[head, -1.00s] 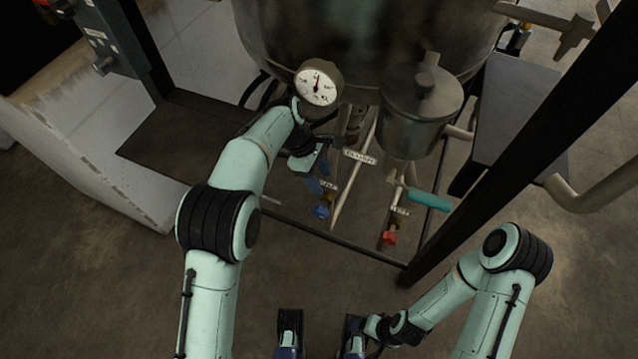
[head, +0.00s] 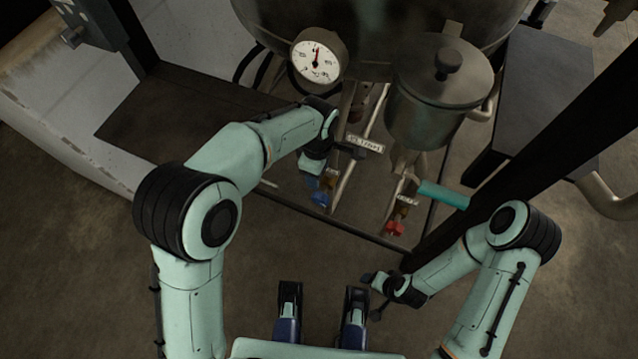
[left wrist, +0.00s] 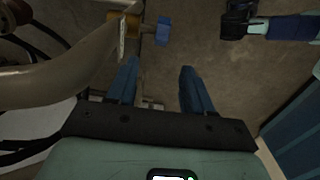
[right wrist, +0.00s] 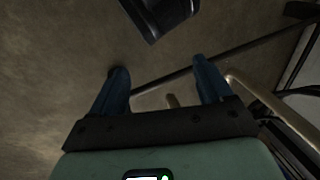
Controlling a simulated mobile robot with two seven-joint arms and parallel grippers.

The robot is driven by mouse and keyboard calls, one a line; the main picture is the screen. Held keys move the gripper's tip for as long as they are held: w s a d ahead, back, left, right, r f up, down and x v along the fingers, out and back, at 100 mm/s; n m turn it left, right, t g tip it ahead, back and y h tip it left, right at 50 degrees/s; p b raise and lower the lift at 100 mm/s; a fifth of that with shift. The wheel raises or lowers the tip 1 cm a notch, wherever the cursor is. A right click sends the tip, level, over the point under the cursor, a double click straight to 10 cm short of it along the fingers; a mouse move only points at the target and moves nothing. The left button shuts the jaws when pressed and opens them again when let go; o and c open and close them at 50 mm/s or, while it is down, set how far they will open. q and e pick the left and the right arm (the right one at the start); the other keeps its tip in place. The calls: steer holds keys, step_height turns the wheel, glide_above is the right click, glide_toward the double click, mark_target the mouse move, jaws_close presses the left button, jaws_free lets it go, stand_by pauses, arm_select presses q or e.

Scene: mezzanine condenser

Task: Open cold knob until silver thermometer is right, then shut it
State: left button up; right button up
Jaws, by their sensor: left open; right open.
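A round gauge with a white dial, dark grey rim and red needle (head: 317,62) is fixed on the tank's front. Its needle points nearly straight up; the numbers are too small to read. The blue knob (head: 320,199) is on a pipe below, and also shows in the left wrist view (left wrist: 162,31). My left gripper (left wrist: 158,68) is open and empty, its fingers pointing towards the blue knob but apart from it. In the head view its forearm partly covers the pipes.
A red knob (head: 394,228) and a teal lever handle (head: 443,194) are to the right of the blue knob. A lidded metal pot (head: 435,85) hangs beside the tank (head: 370,30). A dark frame post (head: 520,170) slants between the pipes and my right arm.

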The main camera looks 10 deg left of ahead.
mark_target(317, 194)
arm_select(q)
steer(key=f+b, duration=0.2)
steer(key=f, duration=0.7)
steer(key=shift+s+f+b, duration=0.1)
steer(key=shift+s+b, duration=0.1)
steer(key=shift+b, duration=0.2)
step_height(317, 194, down, 3)
steer(key=shift+f+b, duration=0.1)
steer(key=shift+b, duration=0.4)
steer(key=shift+f, duration=0.3)
arm_select(e)
step_height(317, 194, down, 5)
steer(key=w+d, duration=0.1)
steer(key=d, duration=0.1)
steer(key=shift+d+f+m+h, duration=0.2)
steer(key=shift+d+m+h, duration=0.1)
steer(key=shift+h, duration=0.1)
arm_select(q)
jaws_close()
steer(key=shift+a, duration=0.1)
arm_select(e)
steer(key=shift+w, duration=0.1)
